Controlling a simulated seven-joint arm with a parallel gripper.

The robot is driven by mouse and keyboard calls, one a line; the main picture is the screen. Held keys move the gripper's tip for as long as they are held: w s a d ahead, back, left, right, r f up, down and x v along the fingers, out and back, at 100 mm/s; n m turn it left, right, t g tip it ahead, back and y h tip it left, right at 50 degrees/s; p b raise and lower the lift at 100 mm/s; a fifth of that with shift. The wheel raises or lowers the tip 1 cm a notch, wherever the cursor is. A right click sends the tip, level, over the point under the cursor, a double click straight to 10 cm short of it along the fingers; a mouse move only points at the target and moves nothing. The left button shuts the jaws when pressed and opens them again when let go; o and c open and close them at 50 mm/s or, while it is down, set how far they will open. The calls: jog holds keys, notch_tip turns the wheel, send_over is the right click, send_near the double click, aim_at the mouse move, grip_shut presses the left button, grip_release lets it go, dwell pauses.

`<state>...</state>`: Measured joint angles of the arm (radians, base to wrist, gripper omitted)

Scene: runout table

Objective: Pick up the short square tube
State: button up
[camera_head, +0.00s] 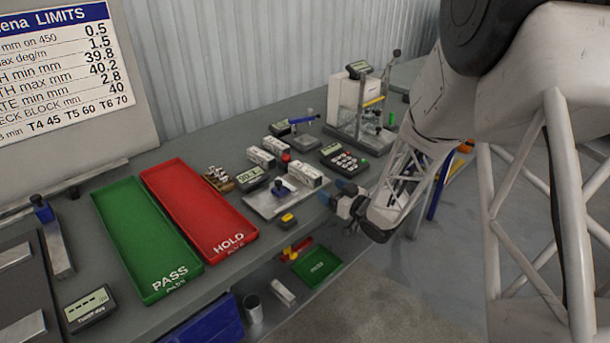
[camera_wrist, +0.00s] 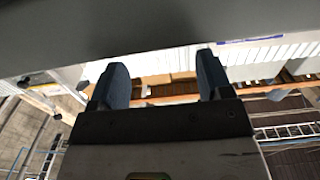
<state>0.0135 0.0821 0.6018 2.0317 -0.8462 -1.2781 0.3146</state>
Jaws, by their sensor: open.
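My gripper (camera_head: 343,197) is at the front edge of the bench, to the right of the grey plate fixture. In the wrist view its two dark fingers (camera_wrist: 162,82) stand wide apart with nothing between them. I cannot tell for certain which piece is the short square tube. A short pale block-like piece (camera_head: 283,291) lies on the lower shelf, below and left of my gripper. Pale box-shaped pieces (camera_head: 261,157) also stand on the bench, too small to tell whether they are hollow.
A green PASS tray (camera_head: 148,240) and a red HOLD tray (camera_head: 200,211) lie on the bench at left. A press-like stand (camera_head: 357,108) is at the back. A cup (camera_head: 253,308) and small green tray (camera_head: 317,266) are on the lower shelf. Open floor lies at front right.

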aim_at(318, 181)
dwell(0.3)
jog(key=shift+x, duration=2.65)
jog(key=shift+w+d+f, duration=0.1)
jog(key=shift+w, duration=0.05)
jog(key=c, duration=1.2)
jog(key=shift+o, duration=0.2)
jog(key=shift+s+d+r, duration=0.2)
jog(key=shift+s+r, duration=0.55)
jog(key=shift+r, duration=0.05)
jog(key=s+d+r, duration=0.2)
jog(key=s+r, duration=0.4)
jog(key=s, duration=0.6)
jog(key=shift+d+r, duration=0.2)
jog(key=shift+r, duration=0.05)
jog(key=shift+s, duration=0.15)
